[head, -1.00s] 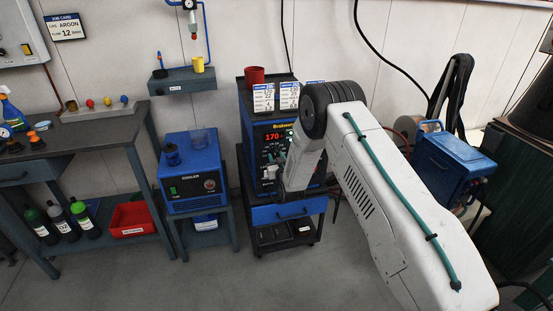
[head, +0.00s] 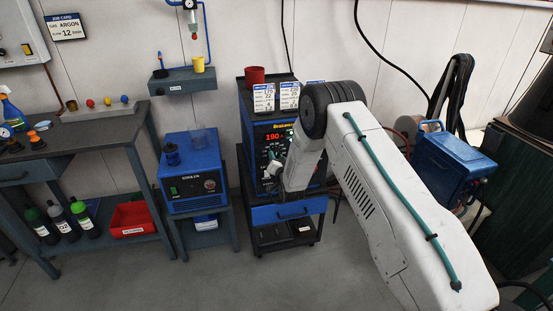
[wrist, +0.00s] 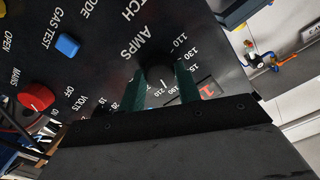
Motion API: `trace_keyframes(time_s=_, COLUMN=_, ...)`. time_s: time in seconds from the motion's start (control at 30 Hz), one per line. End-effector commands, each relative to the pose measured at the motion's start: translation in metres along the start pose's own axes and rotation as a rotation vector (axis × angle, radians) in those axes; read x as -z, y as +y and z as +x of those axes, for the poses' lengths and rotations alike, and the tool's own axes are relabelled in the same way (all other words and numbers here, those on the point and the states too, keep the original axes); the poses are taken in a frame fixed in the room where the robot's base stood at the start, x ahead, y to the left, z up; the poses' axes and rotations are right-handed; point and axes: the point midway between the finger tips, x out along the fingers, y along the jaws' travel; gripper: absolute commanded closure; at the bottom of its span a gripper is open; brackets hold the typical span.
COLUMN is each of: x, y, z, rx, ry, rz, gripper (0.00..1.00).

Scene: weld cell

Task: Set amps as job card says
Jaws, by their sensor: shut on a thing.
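The blue-and-black welder (head: 262,133) stands on a cart, and its red display (head: 273,137) appears to read 190. In the wrist view, the dark AMPS knob (wrist: 160,74) sits on the black panel, with scale numbers around it. My gripper (wrist: 164,88) is shut on this knob, one teal finger on each side. The fingers hide part of the knob and scale. In the head view my gripper (head: 276,167) is at the welder's front, partly hidden by my arm. A job card (head: 66,27) on the wall reads argon, flow 12. Cards (head: 264,98) on the welder are too small to read surely.
In the wrist view, a red MAINS knob (wrist: 36,97) and blue GAS TEST button (wrist: 67,45) are on the panel. A red cup (head: 254,76) stands on the welder. A blue cooler (head: 191,173) is to its left, a blue unit (head: 447,165) to its right.

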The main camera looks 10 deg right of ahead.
Motion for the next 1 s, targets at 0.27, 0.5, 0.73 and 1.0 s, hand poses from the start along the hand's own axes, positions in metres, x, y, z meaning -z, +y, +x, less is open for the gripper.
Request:
trace_keyframes(time_s=0.27, x=-0.001, y=0.001, z=-0.001, rx=-0.001, ry=-0.001, rz=0.005, gripper=0.9)
trace_keyframes(time_s=0.5, x=-0.001, y=0.001, z=0.0, rx=-0.001, ry=-0.001, rz=0.005, gripper=0.45)
trace_keyframes(time_s=0.73, x=0.0, y=0.0, z=0.0, rx=0.0, ry=-0.001, rz=0.004, gripper=0.45)
trace_keyframes(time_s=1.0, x=0.0, y=0.0, z=-0.031, rx=-0.001, ry=-0.003, rz=0.004, gripper=0.45)
